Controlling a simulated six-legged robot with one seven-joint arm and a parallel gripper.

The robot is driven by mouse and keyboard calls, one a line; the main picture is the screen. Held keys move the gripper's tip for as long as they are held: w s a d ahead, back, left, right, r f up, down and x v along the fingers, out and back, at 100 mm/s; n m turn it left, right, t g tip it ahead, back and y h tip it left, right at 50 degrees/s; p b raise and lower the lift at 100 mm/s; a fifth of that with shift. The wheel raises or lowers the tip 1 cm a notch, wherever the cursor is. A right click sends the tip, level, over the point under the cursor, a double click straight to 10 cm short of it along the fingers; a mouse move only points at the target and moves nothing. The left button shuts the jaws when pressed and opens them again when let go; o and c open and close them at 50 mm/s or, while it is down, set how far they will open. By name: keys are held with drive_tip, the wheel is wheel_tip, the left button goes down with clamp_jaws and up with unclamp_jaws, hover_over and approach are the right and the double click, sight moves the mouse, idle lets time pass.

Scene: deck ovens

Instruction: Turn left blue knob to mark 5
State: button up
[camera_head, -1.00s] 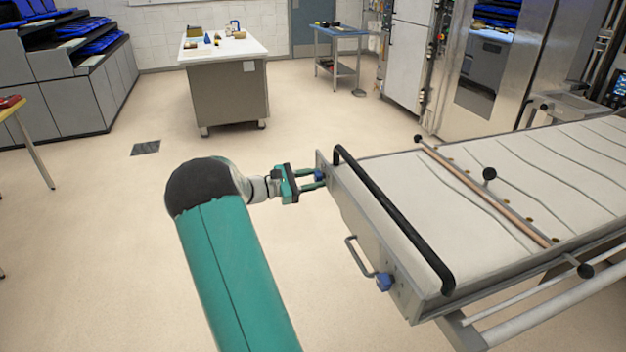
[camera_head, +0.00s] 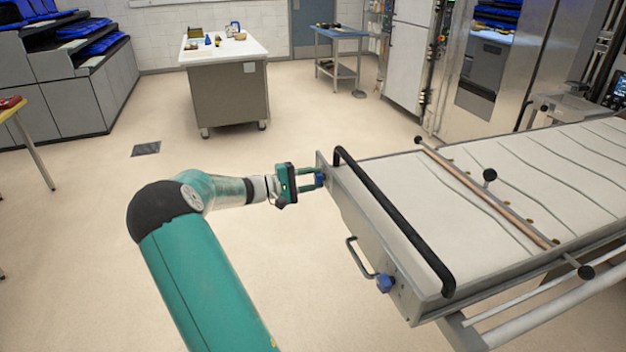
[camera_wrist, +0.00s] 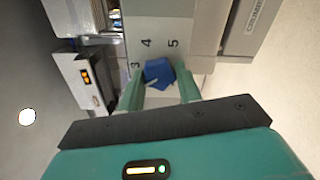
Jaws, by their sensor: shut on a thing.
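The left blue knob (camera_head: 320,179) is on the end panel of the long conveyor-like loader, at the panel's far end. My gripper (camera_head: 316,180) reaches it from the left, with its green fingers on either side of it. In the wrist view, the knob (camera_wrist: 157,70) sits between the two fingers (camera_wrist: 160,90), which are shut on it. The printed marks 3, 4 (camera_wrist: 146,43) and 5 (camera_wrist: 173,43) show on the pale panel above the knob. I cannot tell exactly which mark the knob points to. A second blue knob (camera_head: 384,283) is at the panel's near end.
A black bar handle (camera_head: 392,220) runs along the loader's top edge. A small grey handle (camera_head: 358,257) juts from the panel near the second knob. A white-topped table (camera_head: 225,52) stands at the back. The floor left of the loader is clear.

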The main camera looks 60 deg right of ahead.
drive_tip(key=m, duration=0.7)
drive_tip(key=shift+r, duration=0.15)
drive_tip(key=m, duration=0.5)
drive_tip(key=shift+r, duration=0.1)
drive_tip(key=m, duration=0.3)
drive_tip(key=shift+a+m, duration=0.1)
drive_tip(key=shift+m, duration=0.2)
drive_tip(key=m, duration=0.4)
drive_tip(key=shift+s+m, duration=0.1)
drive_tip(key=shift+m, duration=0.2)
drive_tip(key=m, duration=0.3)
drive_tip(key=shift+a+m, duration=0.1)
drive_tip(key=shift+m, duration=0.2)
drive_tip(key=m, duration=0.6)
drive_tip(key=shift+s+a+m, duration=0.1)
drive_tip(key=shift+m, duration=0.3)
drive_tip(key=o, duration=1)
